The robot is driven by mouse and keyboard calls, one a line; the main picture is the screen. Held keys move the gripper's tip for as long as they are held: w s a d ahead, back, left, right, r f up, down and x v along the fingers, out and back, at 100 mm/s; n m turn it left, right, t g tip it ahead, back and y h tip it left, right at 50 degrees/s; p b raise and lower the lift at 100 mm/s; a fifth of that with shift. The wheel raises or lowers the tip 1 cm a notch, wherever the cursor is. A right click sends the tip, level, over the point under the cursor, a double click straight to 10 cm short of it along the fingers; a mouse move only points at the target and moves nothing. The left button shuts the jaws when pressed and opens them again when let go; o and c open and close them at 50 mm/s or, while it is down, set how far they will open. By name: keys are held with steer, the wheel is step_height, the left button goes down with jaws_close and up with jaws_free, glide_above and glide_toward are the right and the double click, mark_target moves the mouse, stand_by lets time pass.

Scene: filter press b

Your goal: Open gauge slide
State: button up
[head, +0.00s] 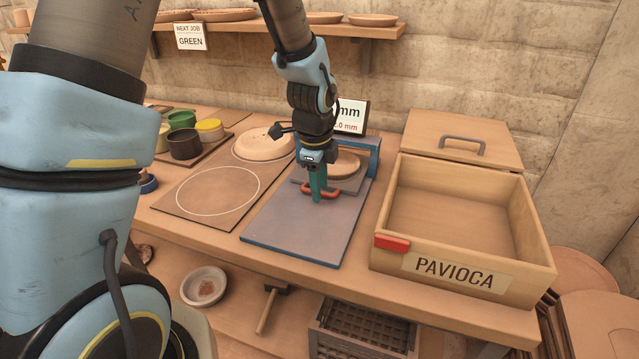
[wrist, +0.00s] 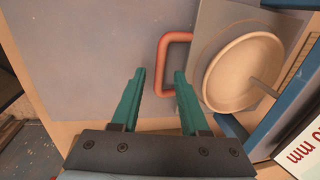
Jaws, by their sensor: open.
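The gauge slide is a grey plate (head: 347,184) with a red-orange loop handle (head: 333,192) on its near edge. A shallow clay dish (head: 346,164) rests on the plate, partly inside a blue gauge frame (head: 368,150). My gripper (head: 318,197) points down at the handle, its green fingers open and empty. In the wrist view the handle's outer bar (wrist: 161,60) lies between the two fingertips (wrist: 160,74), one on each side. I cannot tell whether either finger touches it. The arm hides part of the gauge and its sign.
A flat blue-grey board (head: 300,228) lies clear in front of the slide. To its right stands an open wooden box (head: 465,270) marked PAVIOCA, with a red tab. To the left are a brown board (head: 190,205) with a white circle, a pale dish (head: 262,146) and paint pots (head: 184,143).

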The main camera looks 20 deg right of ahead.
jaws_close()
stand_by(0.3)
stand_by(1.1)
